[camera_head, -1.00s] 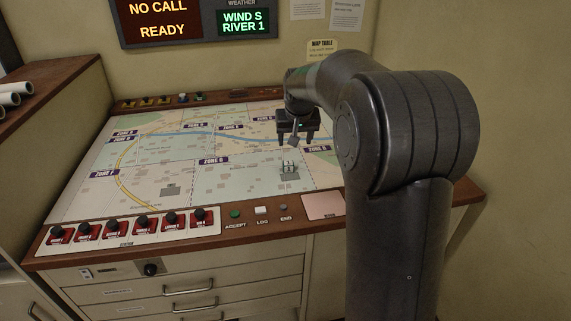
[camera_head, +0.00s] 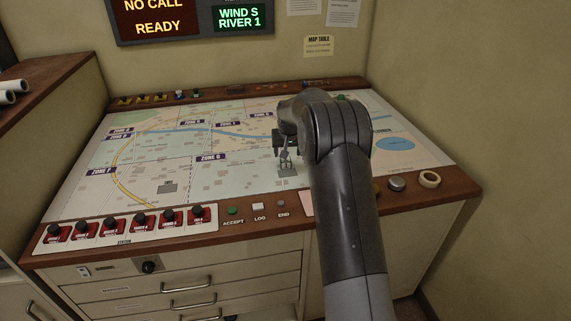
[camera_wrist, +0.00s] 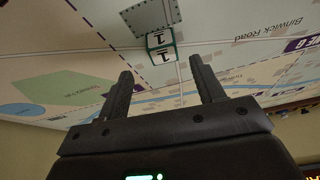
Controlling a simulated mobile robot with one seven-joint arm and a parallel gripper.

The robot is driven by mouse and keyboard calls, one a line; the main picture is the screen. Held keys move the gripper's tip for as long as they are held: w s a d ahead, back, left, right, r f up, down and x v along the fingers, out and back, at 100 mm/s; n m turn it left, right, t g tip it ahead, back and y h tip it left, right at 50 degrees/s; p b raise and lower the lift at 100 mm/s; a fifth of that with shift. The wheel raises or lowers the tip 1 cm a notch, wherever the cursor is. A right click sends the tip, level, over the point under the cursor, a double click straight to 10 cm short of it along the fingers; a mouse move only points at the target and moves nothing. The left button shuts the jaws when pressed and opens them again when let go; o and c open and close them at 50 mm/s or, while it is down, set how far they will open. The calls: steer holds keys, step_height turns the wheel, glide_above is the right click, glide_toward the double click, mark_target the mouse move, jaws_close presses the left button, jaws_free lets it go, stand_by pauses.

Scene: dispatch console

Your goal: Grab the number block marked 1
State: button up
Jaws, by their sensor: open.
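The number block marked 1 (camera_wrist: 161,46) shows in the wrist view as a small white block with green edges and a black 1 on its faces. It sits on the map, beyond my fingertips and roughly between them in the picture. My gripper (camera_wrist: 161,67) is open, with a finger to either side and nothing between them. In the head view my gripper (camera_head: 284,158) is over the middle right of the map table (camera_head: 235,178). I cannot make out the block in the head view; my arm covers part of the map there.
A row of red switches with black knobs (camera_head: 125,228) lines the front left edge. Several small items (camera_head: 160,98) stand along the back rail. A tape roll (camera_head: 429,179) and a round silver piece (camera_head: 397,184) are at the front right. A wall rises behind the table.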

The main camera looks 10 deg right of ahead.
mark_target(286, 163)
steer(key=x, duration=0.5)
steer(key=shift+w+a+f, duration=0.2)
steer(key=shift+a+f, duration=0.05)
steer(key=shift+f, duration=0.1)
steer(key=shift+c, duration=0.3)
steer(key=c, duration=1)
steer(key=shift+r, duration=0.1)
